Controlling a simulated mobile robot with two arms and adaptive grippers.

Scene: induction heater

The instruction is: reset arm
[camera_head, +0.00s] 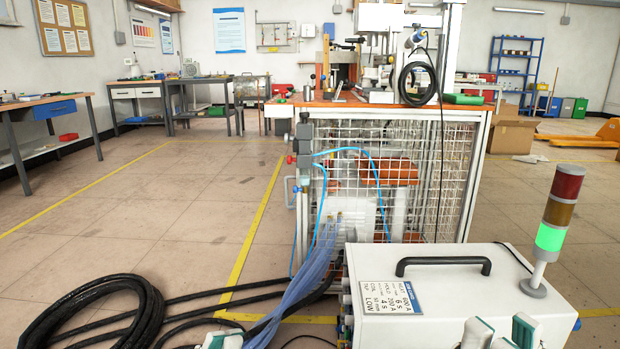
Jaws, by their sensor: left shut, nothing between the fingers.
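The tip of my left gripper (222,340) just shows at the bottom edge, left of the white power box. It is shut and empty; most of it is cut off by the frame. My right gripper (502,332) shows at the bottom edge, in front of the white box. Its two pale fingertips with green pads stand apart, with nothing visible between them. The white power box (450,275) has a black handle, a label and a signal tower (550,235) lit green.
A caged workbench (400,180) with machinery on top stands ahead. Blue hoses (300,300) run from the box side to it. Thick black cables (90,310) lie coiled on the floor at left. A blue-drawer table (45,105) stands far left.

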